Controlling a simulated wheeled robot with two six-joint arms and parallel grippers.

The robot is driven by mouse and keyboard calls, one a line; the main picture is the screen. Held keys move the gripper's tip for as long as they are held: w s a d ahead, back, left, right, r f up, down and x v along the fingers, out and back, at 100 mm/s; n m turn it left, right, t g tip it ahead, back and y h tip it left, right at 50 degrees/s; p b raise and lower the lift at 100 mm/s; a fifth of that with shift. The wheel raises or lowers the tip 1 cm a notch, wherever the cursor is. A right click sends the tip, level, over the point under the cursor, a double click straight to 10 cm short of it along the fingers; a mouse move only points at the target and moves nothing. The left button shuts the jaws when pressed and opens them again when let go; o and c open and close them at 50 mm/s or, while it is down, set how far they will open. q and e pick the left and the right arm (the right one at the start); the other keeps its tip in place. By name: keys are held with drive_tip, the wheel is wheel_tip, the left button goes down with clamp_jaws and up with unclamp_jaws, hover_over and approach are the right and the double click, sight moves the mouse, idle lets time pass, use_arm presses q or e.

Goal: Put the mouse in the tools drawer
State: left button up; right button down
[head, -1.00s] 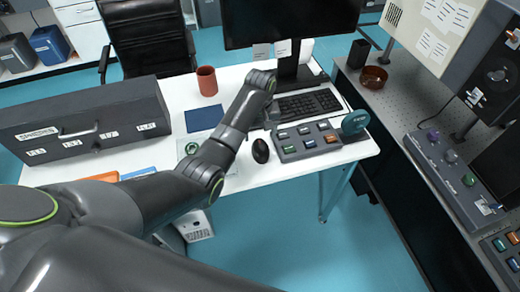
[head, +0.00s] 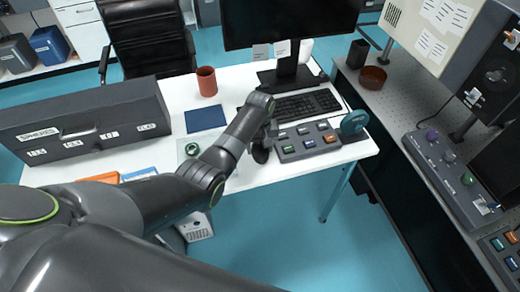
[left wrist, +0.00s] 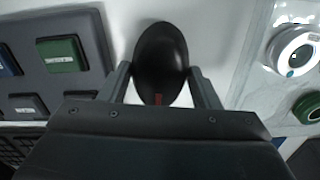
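The black mouse (head: 260,154) lies on the white desk, left of the grey button panel, partly hidden by my left gripper (head: 266,137). In the left wrist view the mouse (left wrist: 160,62) sits between the two fingers of my left gripper (left wrist: 162,78). The fingers are spread, one on each side, very close to its edges; I see no clear squeeze. A drawer unit (head: 199,229) shows partly under the desk, mostly hidden by my arm. I cannot read a tools label on it. My right gripper is not in view.
The button panel (head: 306,141) and keyboard (head: 306,104) are right of the mouse.

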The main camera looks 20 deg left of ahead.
sight(260, 146)
use_arm(q)
drive_tip(key=c, duration=0.6)
drive_tip(key=shift+o, duration=0.2)
wheel_tip(260, 146, up, 9)
drive_tip(key=shift+r, duration=0.5)
